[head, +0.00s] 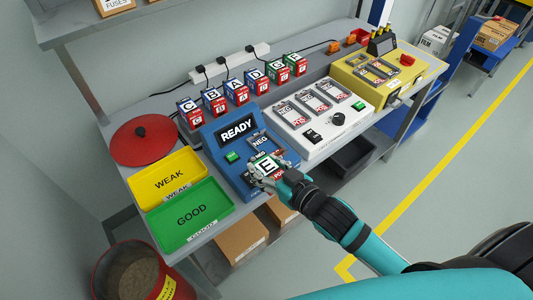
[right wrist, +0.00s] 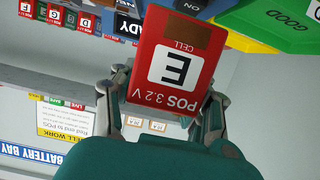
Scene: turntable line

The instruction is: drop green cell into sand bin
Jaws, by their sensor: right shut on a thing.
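My right gripper (head: 269,177) is shut on the cell marked E (head: 266,164). In the head view its top looks green and white. In the right wrist view the cell (right wrist: 172,75) shows a red face with a brown patch, "CELL" and "POS 3.2 V". The gripper holds it at the lower front part of the blue tester (head: 228,150), which reads "READY". I cannot tell whether the cell touches the tester. The sand bin (head: 184,288), a red drum with brown sand inside, stands on the floor at the lower left. My left gripper is not in view.
A green GOOD tray (head: 222,205) and a yellow WEAK tray (head: 198,164) lie between the tester and the bin. A round red lid (head: 125,150) is behind them. Several lettered cells (head: 238,90) stand in a row behind. A white charger (head: 340,127) is to the right.

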